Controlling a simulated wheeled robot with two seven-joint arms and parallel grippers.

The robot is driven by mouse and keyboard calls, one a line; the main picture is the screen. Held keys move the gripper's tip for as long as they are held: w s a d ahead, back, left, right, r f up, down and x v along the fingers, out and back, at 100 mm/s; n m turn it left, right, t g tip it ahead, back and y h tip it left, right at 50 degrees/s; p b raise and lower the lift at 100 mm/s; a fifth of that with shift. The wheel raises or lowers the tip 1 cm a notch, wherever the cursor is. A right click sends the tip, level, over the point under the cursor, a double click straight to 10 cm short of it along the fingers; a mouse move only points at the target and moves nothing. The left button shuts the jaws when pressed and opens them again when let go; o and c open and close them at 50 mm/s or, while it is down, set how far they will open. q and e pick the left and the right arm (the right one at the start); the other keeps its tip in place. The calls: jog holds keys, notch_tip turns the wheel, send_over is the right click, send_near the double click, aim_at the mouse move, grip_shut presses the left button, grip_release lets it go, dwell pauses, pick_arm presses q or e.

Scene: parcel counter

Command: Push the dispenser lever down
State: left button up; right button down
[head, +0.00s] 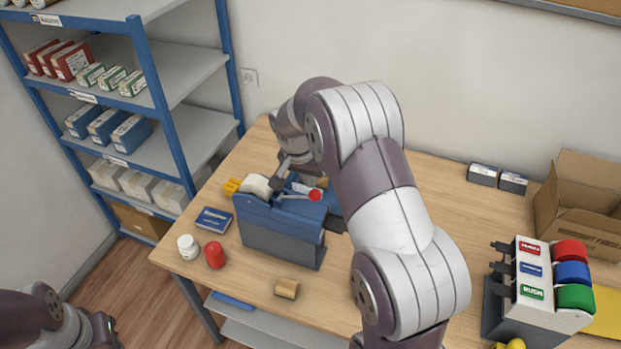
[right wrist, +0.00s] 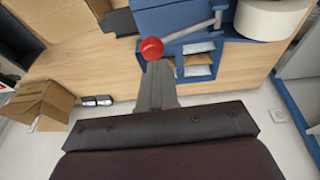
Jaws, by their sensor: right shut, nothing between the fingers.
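The dispenser (head: 283,240) is a blue box on the wooden table. Its grey lever (head: 294,197) ends in a red knob (head: 315,196) and runs roughly level across the top in the head view. In the right wrist view the red knob (right wrist: 152,48) and lever (right wrist: 190,32) show near the fingertips. My right gripper (head: 278,183) is shut and empty, pointing down over the dispenser. In the wrist view its fingertips (right wrist: 157,66) appear right beside the knob; I cannot tell whether they touch. Only part of my left arm shows at lower left; its gripper is not visible.
A white tape roll (right wrist: 270,17) sits at the dispenser. A tape rack (head: 531,300) and open carton (head: 583,205) stand right. Blue-framed shelves (head: 150,80) stand left.

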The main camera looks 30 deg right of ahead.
jog(key=shift+s+d+f, duration=0.25)
jog(key=shift+s+f, duration=0.1)
jog(key=shift+f, duration=0.4)
pick_arm(q)
jog(key=shift+s+d+r, duration=0.15)
jog(key=shift+r, duration=0.35)
pick_arm(e)
jog(key=shift+w+a, duration=0.1)
